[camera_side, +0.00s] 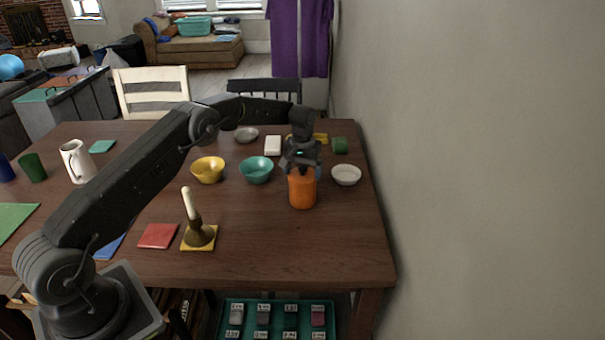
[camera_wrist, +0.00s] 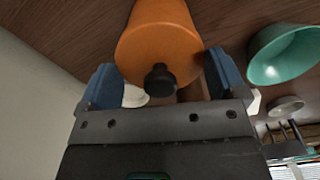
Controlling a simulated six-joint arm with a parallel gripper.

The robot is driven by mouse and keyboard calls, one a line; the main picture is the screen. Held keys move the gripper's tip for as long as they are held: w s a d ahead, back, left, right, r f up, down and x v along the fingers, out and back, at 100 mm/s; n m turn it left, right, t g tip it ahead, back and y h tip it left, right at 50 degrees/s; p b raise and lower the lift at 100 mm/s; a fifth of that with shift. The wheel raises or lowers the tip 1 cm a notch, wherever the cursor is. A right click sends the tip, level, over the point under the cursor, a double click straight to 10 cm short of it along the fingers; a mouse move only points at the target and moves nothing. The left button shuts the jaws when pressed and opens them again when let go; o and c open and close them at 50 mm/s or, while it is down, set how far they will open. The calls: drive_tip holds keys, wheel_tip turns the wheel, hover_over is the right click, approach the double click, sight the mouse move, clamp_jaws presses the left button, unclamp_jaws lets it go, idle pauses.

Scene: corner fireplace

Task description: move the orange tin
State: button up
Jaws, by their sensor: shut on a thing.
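The orange tin (camera_side: 302,190) is upright near the right side of the brown table in the side view. It fills the top middle of the wrist view (camera_wrist: 158,42), where a dark round knob shows on its lid. My gripper (camera_side: 301,167) points down over the tin from above. In the wrist view its two blue fingers (camera_wrist: 160,82) lie on either side of the tin, and it is shut on it. Whether the tin's base touches the table cannot be told for sure.
A teal bowl (camera_side: 256,171) and a yellow bowl (camera_side: 208,171) stand left of the tin, a white bowl (camera_side: 346,175) right of it. The table (camera_side: 330,245) is clear in front of the tin.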

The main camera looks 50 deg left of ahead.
drive_tip(key=o, duration=0.7)
drive_tip(key=shift+o, duration=0.2)
wheel_tip(320, 180, up, 14)
idle(0.4)
drive_tip(key=s+d+r+m+t, duration=0.1)
drive_tip(key=s+d+r+m, duration=0.1)
drive_tip(key=s+d+r, duration=0.5)
drive_tip(key=s+d+r+m+t, duration=0.1)
drive_tip(key=s+d+r+t, duration=0.15)
drive_tip(key=s+r, duration=0.75)
drive_tip(key=s+d+f+m+t, duration=0.1)
drive_tip(key=s+d+f, duration=0.1)
drive_tip(key=s, duration=0.9)
drive_tip(key=s+d+f+m+t, duration=0.1)
drive_tip(key=s+d+f, duration=0.2)
drive_tip(key=s, duration=0.9)
drive_tip(key=shift+s+f+m, duration=0.15)
drive_tip(key=shift+f+m, duration=0.25)
drive_tip(key=shift+f, duration=0.15)
